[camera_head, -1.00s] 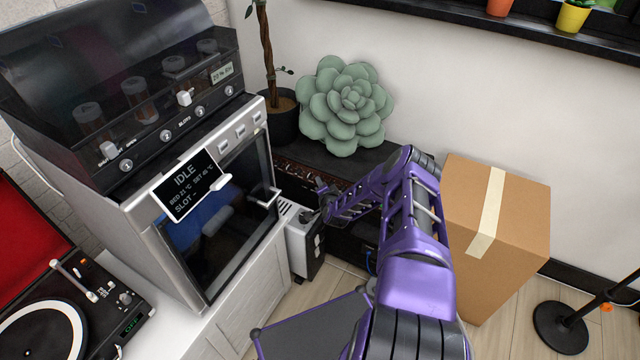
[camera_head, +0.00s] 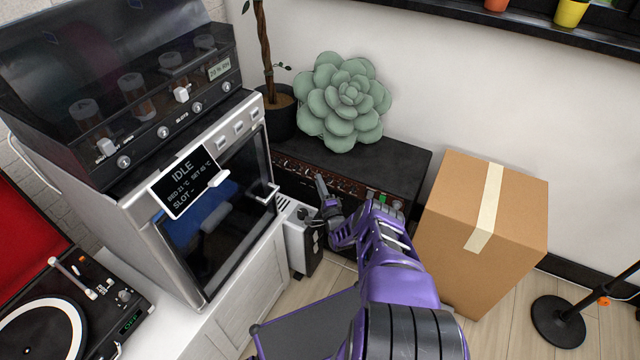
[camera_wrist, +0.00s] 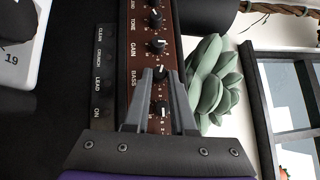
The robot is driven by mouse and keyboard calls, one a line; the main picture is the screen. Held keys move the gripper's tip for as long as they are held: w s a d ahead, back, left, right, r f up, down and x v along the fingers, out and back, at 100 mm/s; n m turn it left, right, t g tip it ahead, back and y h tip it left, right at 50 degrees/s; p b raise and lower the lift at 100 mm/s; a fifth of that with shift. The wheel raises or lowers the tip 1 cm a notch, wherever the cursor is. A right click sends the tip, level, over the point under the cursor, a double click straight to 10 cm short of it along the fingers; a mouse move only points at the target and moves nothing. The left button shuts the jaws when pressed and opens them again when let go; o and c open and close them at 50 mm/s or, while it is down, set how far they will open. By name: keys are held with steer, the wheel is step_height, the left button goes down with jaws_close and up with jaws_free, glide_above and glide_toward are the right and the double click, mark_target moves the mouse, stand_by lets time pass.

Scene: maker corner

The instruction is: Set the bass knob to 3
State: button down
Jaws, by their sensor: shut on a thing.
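The amplifier (camera_head: 400,160) is a black box with a brown knob panel, low against the wall below the plant. In the wrist view its panel (camera_wrist: 137,100) carries a column of black knobs with white pointers and printed labels. The bass knob (camera_wrist: 160,73) sits level with the BASS label, between my fingertips. My gripper (camera_wrist: 161,74) is shut on it; the fingers partly hide the knob and its scale, so I cannot read its setting. In the head view my gripper (camera_head: 321,182) is at the panel's front, and the knob itself is too small to make out.
The gain knob (camera_wrist: 158,47) is close beside my fingertips. Another knob (camera_wrist: 163,108) shows between the fingers. A green succulent cushion (camera_head: 345,100) rests on the amplifier. A cardboard box (camera_head: 460,225) stands to the right, and a silver machine (camera_head: 215,215) to the left.

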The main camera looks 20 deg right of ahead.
stand_by(0.6)
steer(key=c, duration=1)
jaws_free()
steer(key=shift+f, duration=0.1)
